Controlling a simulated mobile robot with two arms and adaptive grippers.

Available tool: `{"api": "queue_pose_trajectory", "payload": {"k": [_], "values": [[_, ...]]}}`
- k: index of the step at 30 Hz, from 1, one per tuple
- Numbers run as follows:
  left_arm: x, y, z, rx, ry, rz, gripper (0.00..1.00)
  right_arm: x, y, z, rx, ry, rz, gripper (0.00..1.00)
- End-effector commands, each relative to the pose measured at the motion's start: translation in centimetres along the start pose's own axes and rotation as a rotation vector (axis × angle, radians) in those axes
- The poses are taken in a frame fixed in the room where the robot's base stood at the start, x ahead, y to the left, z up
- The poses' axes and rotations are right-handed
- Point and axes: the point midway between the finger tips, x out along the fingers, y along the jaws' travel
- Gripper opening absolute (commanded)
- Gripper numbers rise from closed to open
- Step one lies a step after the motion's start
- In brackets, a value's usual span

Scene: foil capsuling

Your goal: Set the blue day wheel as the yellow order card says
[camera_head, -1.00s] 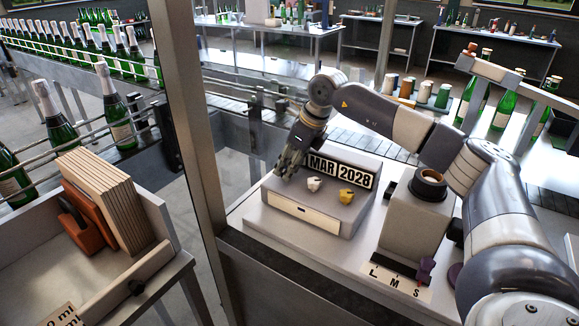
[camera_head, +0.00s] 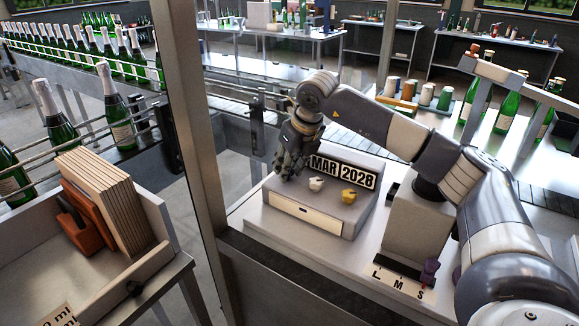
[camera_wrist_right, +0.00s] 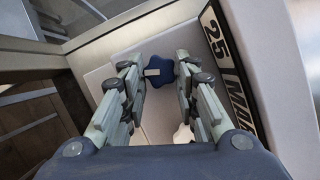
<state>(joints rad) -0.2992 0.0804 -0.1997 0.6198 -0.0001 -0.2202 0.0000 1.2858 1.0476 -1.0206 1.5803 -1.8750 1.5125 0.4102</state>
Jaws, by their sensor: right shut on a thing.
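The stamping box (camera_head: 352,222) has a slanted top with a date display (camera_head: 342,172) reading MAR and a year that looks like 2028. In the right wrist view the display (camera_wrist_right: 229,70) shows 25 before the month. The blue day wheel (camera_wrist_right: 158,70) sits between my right fingertips (camera_wrist_right: 155,74), which are shut on it. In the head view my right gripper (camera_head: 284,167) is at the box's left end and hides the blue wheel. A white knob (camera_head: 316,184) and a yellow knob (camera_head: 348,197) stand to its right. I cannot make out the yellow order card. My left gripper is out of view.
A grey post (camera_head: 190,130) stands left of the box. A bin with boards (camera_head: 100,195) is at left. Bottles line the conveyor behind.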

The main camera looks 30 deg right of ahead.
Motion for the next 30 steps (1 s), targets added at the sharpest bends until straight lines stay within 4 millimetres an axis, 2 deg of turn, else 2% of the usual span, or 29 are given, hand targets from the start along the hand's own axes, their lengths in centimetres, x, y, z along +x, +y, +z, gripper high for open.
{"api": "queue_pose_trajectory", "payload": {"k": [7,8,9,10,22,26,30], "values": [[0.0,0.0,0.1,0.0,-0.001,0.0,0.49,-0.2,-0.1,0.3,0.001,-0.008,0.0,0.05],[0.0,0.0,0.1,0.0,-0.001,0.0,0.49,-0.2,-0.1,0.3,0.001,-0.009,0.0,0.35],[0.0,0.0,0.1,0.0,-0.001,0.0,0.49,-0.2,-0.1,0.3,0.001,-0.009,0.0,0.44],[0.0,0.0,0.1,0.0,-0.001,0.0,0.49,-0.2,-0.1,0.2,0.0,-0.008,0.0,0.49],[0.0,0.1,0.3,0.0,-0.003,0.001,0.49,-0.5,0.0,0.1,-0.001,-0.004,0.0,0.49],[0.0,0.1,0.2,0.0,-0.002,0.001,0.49,-2.2,-0.1,0.1,-0.001,-0.006,0.0,0.49],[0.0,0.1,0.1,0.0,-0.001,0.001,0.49,-5.2,-0.1,0.2,-0.002,-0.007,0.0,0.49]]}}
